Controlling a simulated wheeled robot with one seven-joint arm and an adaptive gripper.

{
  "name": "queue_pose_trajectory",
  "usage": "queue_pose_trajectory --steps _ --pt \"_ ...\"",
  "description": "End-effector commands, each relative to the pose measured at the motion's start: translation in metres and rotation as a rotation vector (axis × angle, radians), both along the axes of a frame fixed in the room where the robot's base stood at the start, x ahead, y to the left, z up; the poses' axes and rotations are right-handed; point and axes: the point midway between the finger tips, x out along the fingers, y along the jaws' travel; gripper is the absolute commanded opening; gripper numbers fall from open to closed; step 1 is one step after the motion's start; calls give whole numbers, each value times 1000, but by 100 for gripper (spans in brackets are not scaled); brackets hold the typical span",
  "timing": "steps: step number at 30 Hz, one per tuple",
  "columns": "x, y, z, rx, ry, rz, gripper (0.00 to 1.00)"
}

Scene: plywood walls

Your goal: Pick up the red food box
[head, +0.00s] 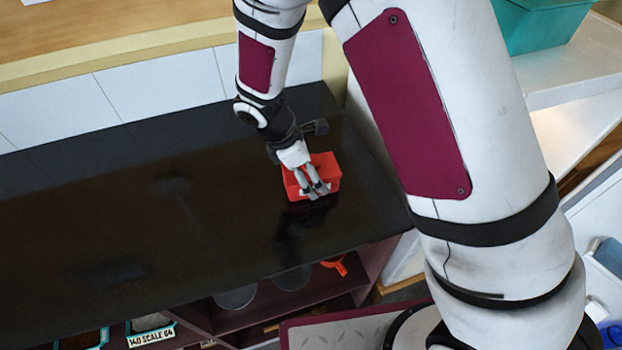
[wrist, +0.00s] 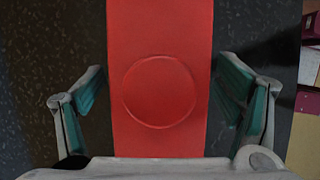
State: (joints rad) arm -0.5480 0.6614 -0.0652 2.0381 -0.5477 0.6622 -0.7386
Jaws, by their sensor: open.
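The red food box (head: 327,168) stands on the black counter (head: 130,215), near its right end. In the wrist view the box (wrist: 160,40) fills the middle of the picture, with a round raised disc on its face. My gripper (head: 315,190) is over the box in the head view and hides part of it. In the wrist view my gripper (wrist: 162,105) is open, with one finger on each side of the box. I cannot tell how low the fingertips reach.
The counter is clear to the left of the box. White tiles (head: 160,88) run along its back. Shelves below hold dark round dishes (head: 237,297) and an orange item (head: 336,265). A teal bin (head: 540,25) stands on a white surface at the upper right.

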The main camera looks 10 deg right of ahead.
Motion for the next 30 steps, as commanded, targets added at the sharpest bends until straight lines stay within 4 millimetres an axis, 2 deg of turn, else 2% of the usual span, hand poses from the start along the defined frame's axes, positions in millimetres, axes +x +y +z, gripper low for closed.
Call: queue_pose_trajectory --steps 27,29,30 --pt "0 0 -4 0 0 0 85" --pt "0 0 -4 0 0 0 74" --pt "0 0 -4 0 0 0 65"
